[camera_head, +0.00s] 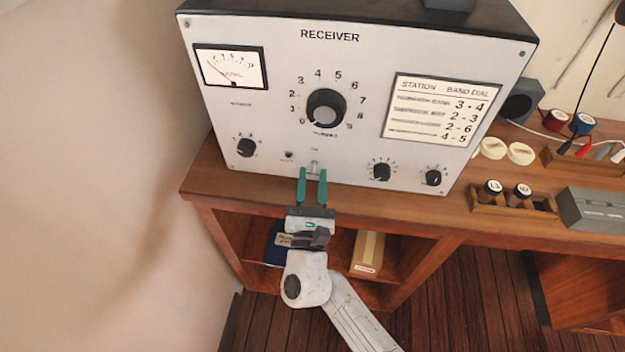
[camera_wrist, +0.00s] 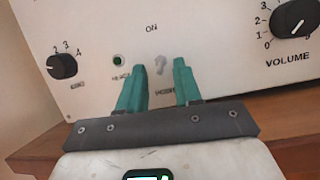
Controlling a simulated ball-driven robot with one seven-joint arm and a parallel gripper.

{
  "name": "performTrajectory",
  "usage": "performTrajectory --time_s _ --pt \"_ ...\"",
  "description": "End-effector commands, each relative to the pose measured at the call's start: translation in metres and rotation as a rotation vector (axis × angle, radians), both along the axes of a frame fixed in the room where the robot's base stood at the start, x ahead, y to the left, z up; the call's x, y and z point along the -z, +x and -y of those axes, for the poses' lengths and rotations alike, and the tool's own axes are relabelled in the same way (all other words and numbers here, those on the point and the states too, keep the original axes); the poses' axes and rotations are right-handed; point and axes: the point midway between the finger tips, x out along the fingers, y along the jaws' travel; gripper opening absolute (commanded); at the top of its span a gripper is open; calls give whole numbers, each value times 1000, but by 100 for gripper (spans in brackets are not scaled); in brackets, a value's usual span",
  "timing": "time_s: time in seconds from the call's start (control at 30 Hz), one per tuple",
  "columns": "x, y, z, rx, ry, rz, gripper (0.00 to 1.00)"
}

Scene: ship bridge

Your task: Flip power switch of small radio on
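The radio is a big white-fronted box marked RECEIVER (camera_head: 330,36) on the wooden desk, with a dial, a meter and knobs. A small metal toggle switch (camera_head: 314,166) sits low on its front under the word ON. My gripper (camera_head: 312,173) is just in front of the switch with its two teal fingers apart and nothing held. In the wrist view the fingers (camera_wrist: 160,72) point at the panel below ON, one on each side of the switch area. The switch shows faintly there, partly beside the right finger, and its position is unclear. The label beneath is partly covered.
A round indicator (camera_wrist: 118,60) is left of the fingers; knobs sit on both sides. A grey box (camera_head: 597,210) and a rack with jars (camera_head: 510,203) stand right.

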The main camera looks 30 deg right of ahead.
Motion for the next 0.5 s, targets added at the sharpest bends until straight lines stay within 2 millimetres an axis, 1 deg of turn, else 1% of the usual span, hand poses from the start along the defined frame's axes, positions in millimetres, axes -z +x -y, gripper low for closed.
performTrajectory --time_s 0.03,0.33,0.5 --pt "0 0 0 0 0 0 29" --pt "0 0 0 0 0 0 0" --pt "0 0 0 0 0 0 0"
